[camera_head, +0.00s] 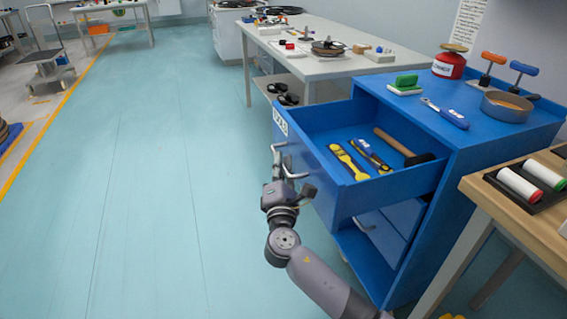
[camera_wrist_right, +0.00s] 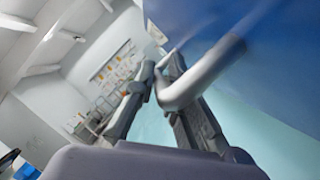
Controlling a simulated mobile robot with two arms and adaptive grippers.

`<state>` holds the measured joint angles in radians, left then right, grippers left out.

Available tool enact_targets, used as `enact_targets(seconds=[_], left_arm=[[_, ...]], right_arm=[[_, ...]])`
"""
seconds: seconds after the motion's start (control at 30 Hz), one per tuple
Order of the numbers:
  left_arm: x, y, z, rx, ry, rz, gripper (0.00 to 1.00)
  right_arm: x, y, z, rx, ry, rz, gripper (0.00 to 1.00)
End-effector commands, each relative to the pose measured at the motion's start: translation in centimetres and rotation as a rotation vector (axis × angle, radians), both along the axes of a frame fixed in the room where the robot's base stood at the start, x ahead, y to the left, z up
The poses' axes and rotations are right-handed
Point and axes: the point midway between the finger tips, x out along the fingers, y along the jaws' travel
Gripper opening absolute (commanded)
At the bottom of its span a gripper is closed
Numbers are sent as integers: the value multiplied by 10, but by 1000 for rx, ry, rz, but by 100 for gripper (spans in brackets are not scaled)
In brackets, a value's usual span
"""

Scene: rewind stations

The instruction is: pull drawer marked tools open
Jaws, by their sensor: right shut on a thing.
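The blue drawer (camera_head: 322,193) is pulled well out of the blue cabinet (camera_head: 452,150). A white label, partly readable, sits on its front. Inside lie a yellow tool (camera_head: 348,162), a blue and yellow tool (camera_head: 373,156) and a hammer (camera_head: 405,146). My right gripper (camera_head: 283,172) is at the drawer's front and shut on the drawer's metal handle (camera_head: 293,173). In the right wrist view the fingers (camera_wrist_right: 162,88) close around the handle bar (camera_wrist_right: 205,73), beside the blue drawer front. My left gripper is in neither view.
On the cabinet top are a green-handled block (camera_head: 405,85), a red can (camera_head: 449,64), a blue-handled tool (camera_head: 445,113) and a round pan (camera_head: 506,106). A wooden table (camera_head: 520,210) stands close at the right. A grey workbench (camera_head: 330,66) is behind. The floor (camera_head: 150,200) at left is clear.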

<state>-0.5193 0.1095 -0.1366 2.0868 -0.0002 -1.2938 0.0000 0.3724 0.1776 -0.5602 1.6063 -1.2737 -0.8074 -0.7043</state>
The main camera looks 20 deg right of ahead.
Motion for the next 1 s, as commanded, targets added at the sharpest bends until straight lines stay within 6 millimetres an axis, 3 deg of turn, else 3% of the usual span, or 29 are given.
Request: enact_targets(seconds=[0.1,0.13,0.43,0.77,1.0], left_arm=[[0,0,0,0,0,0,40],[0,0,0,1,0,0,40],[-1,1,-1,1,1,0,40],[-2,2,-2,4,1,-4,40],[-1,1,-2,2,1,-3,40]], right_arm=[[0,0,-2,0,3,-1,0],[0,0,-2,0,3,-1,12],[0,-1,-1,1,2,-1,32],[-2,0,-1,0,1,-1,32],[-36,9,-10,3,4,1,32]])
